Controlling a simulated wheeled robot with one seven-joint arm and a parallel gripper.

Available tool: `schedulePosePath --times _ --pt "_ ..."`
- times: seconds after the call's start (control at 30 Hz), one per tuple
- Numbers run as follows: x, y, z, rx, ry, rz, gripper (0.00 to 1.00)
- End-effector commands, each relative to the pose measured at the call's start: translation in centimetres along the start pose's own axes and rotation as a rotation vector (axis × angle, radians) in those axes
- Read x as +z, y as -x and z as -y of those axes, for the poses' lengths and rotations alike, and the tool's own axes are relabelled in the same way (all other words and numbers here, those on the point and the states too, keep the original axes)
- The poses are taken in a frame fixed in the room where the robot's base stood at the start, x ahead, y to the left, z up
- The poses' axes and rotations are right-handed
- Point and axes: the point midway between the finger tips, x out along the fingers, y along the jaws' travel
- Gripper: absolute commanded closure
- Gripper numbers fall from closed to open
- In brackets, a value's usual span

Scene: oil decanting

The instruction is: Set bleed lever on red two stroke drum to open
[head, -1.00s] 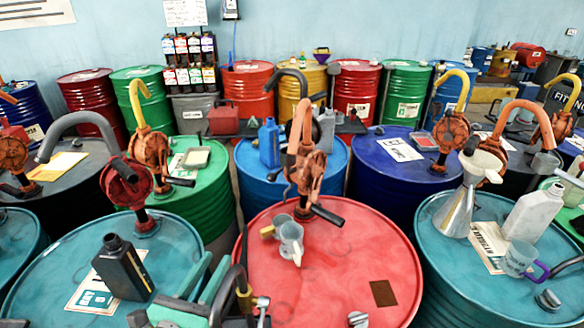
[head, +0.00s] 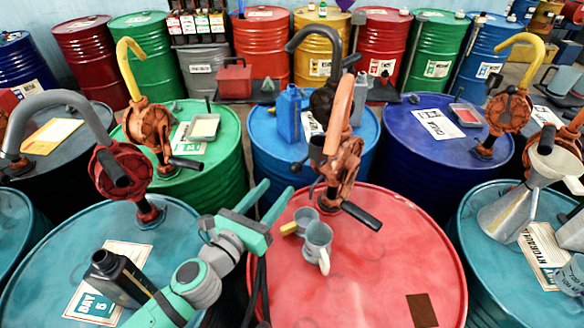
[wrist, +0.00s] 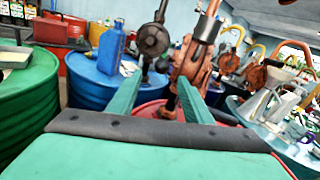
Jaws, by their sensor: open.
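The red drum (head: 385,262) stands in the middle foreground of the head view. An orange rotary pump (head: 342,172) with an orange spout and a black crank grip (head: 361,215) rises from its far side; the pump also shows in the wrist view (wrist: 194,62). A small dark lever-like part (head: 299,166) juts left of the pump; I cannot tell whether it is the bleed lever or how it is set. My green gripper (head: 277,190) is open and empty, left of the pump and apart from it. In the wrist view its fingers (wrist: 160,82) point towards the pump base.
Two grey cups, one a jug (head: 318,240), stand on the red drum near the pump. A blue drum (head: 262,150) with a blue can (head: 288,113) is behind.

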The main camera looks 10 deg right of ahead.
Motion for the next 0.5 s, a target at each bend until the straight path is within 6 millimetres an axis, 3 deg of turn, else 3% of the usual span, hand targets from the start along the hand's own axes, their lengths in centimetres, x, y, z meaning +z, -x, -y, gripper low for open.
schedulePosePath --times 0.5 --pt "0.0 -7.4 -0.1 0.001 0.002 0.001 0.54"
